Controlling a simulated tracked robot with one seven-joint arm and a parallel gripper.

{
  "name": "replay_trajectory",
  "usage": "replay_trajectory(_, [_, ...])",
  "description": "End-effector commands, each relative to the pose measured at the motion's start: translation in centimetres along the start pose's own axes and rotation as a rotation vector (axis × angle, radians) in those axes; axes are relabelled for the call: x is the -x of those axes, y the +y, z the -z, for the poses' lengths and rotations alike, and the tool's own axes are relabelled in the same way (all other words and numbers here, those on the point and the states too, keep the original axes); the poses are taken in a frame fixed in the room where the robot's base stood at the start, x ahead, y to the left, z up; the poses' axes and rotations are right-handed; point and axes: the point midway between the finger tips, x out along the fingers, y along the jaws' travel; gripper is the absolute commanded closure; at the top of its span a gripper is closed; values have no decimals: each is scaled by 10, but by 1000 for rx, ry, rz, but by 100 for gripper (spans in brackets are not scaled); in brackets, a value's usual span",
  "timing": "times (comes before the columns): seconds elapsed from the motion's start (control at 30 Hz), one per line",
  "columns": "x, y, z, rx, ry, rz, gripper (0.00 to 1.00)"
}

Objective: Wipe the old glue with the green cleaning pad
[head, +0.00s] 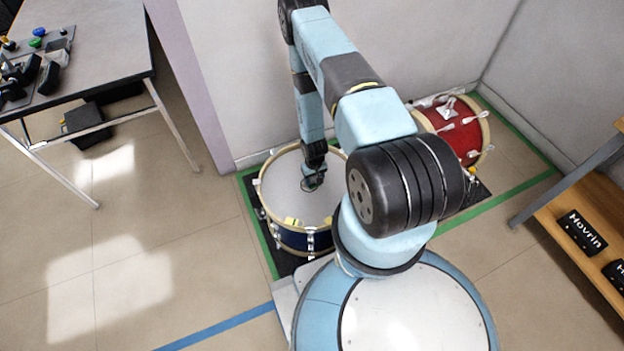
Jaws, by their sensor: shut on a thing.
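A blue drum (276,236) with a pale top skin (280,190) and a cream hoop stands on the floor at the middle. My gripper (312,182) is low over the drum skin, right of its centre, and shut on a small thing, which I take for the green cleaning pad. The held thing is mostly hidden by the fingers, and I cannot tell whether it touches the skin. My arm covers the drum's right side.
A red drum (460,135) lies on its side at the back right. Both drums are on a dark mat (284,265) edged with green tape. A grey table (105,45) with small items stands at left, a wooden shelf (570,235) at right. Walls are close behind.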

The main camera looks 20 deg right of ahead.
Motion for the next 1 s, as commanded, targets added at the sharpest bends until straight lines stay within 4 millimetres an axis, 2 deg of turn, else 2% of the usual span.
replay_trajectory(0.57, [2, -54, 0, 1, 3, 1, 72])
replay_trajectory(0.77, [-4, -43, 2, 7, -1, 0, 72])
replay_trajectory(1.0, [-3, -21, 2, 6, -2, 0, 72])
